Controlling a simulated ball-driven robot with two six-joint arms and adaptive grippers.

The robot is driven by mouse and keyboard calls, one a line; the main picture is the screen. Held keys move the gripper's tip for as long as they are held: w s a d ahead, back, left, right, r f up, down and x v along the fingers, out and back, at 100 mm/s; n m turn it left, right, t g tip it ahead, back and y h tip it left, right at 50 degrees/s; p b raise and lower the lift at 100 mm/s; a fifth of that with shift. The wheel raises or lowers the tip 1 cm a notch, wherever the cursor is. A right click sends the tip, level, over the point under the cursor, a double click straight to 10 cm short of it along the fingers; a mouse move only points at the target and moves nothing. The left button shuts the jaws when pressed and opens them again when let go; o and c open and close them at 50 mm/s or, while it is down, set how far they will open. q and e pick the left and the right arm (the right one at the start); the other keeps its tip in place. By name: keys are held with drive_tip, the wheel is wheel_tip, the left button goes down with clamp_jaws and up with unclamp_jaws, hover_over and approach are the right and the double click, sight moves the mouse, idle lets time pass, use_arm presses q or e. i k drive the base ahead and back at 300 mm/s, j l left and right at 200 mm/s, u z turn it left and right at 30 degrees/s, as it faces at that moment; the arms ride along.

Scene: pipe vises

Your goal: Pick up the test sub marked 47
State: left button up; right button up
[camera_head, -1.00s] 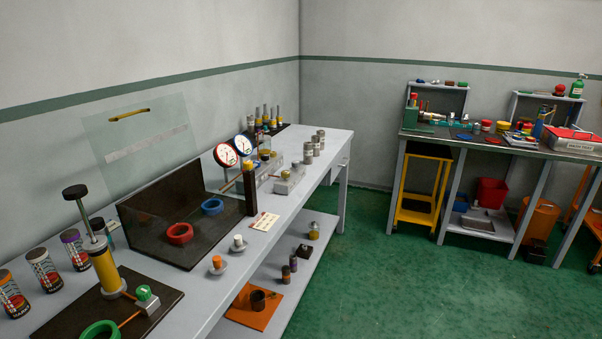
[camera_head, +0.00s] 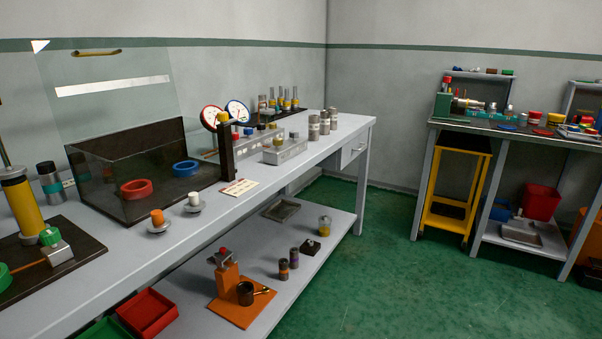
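I cannot make out the number 47 on anything in view. Several small grey metal cylinders (camera_head: 314,128) with pale bands stand upright in a row near the far end of the long grey bench; they may be subs, but any marks are too small to read. Two dark cylinders stand on the shelf below, one with an orange band (camera_head: 283,269) and one with a purple band (camera_head: 294,258). A grey cylinder with a dark cap (camera_head: 49,181) stands left of the clear-walled box. Neither of my grippers is in view.
The long bench (camera_head: 118,263) runs along the left wall and holds a dark open box (camera_head: 105,195), red and blue rings, gauges (camera_head: 237,112) and a yellow hand pump (camera_head: 22,204). Green floor (camera_head: 385,245) lies clear toward the second bench (camera_head: 520,142).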

sight(334, 110)
drive_tip(key=i+l+u, duration=0.4)
drive_tip(key=l, duration=0.95)
drive_tip(key=i+l+u, duration=0.1)
drive_tip(key=l+u, duration=0.35)
drive_tip(key=l, duration=0.9)
drive_tip(key=k+l+u, duration=0.1)
drive_tip(key=l+u, duration=0.3)
drive_tip(key=l, duration=1)
